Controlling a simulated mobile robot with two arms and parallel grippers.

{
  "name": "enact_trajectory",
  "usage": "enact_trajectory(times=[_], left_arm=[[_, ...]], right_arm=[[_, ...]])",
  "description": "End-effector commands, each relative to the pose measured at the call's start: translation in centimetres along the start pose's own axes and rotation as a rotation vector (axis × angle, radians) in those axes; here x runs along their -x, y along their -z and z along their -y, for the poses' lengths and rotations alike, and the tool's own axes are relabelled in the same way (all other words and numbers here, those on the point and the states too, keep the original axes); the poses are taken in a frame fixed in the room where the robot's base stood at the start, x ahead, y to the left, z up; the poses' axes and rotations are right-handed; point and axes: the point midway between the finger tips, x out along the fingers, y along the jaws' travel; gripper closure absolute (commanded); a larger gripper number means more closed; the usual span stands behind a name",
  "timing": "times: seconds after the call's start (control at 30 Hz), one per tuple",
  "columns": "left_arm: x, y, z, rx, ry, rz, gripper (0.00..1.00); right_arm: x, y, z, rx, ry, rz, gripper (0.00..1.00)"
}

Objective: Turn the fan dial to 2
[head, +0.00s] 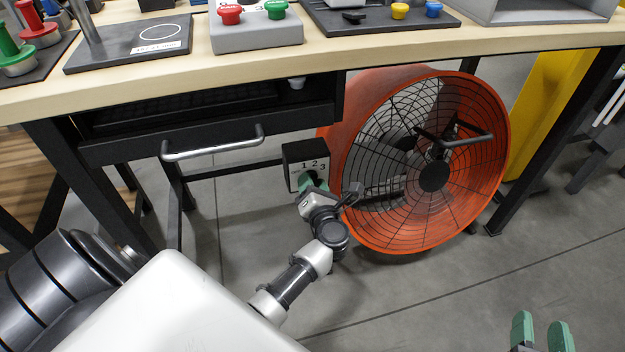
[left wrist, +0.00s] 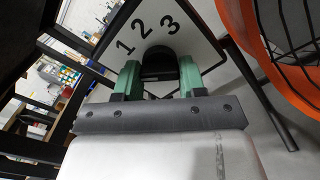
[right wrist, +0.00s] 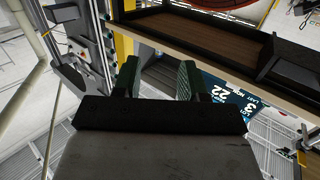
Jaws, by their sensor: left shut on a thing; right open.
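The orange fan (head: 420,160) stands on the floor under the workbench. Its control box (head: 305,158) has a white face marked 1, 2 and 3, and the face (left wrist: 195,45) fills the top of the left wrist view. The black dial (left wrist: 158,65) sits below the numbers. My left gripper (head: 308,184) is at the box, and in the left wrist view its green fingers (left wrist: 158,80) are on both sides of the dial, shut on it. Which number the dial points to cannot be told. My right gripper (head: 541,330) is open and empty at the lower right, away from the fan.
The workbench top (head: 330,52) lies above the fan and box, with a drawer handle (head: 212,143) to the left. A black table leg (head: 545,150) and a yellow post (head: 555,100) stand right of the fan. Grey floor (head: 420,290) in front is clear.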

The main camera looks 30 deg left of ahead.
Motion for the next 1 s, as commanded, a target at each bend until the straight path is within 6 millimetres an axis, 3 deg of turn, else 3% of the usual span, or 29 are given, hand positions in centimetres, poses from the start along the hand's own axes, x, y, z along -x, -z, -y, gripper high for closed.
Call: enact_trajectory(times=[0.27, 0.4, 0.6, 0.9, 1.0], left_arm=[[0.1, -0.2, -0.2, -0.199, 0.003, -0.004, 0.83], [0.1, -0.2, -0.2, -0.304, 0.004, -0.003, 0.83], [0.1, -0.2, -0.2, -0.453, 0.005, -0.003, 0.83], [0.1, -0.2, -0.2, -0.691, 0.005, -0.003, 0.83], [0.2, -0.2, -0.2, -0.774, 0.006, -0.002, 0.83]], right_arm=[[3.8, -6.0, -1.2, 0.001, -0.034, 0.551, 0.58], [7.2, -8.4, -1.7, -0.004, -0.05, 0.818, 0.58], [12.9, -10.2, -2.2, -0.017, -0.072, 1.18, 0.58], [13.1, -8.2, -2.2, -0.017, -0.072, 1.188, 0.58], [11.9, -11.3, -2.3, -0.018, -0.068, 1.207, 0.58]])
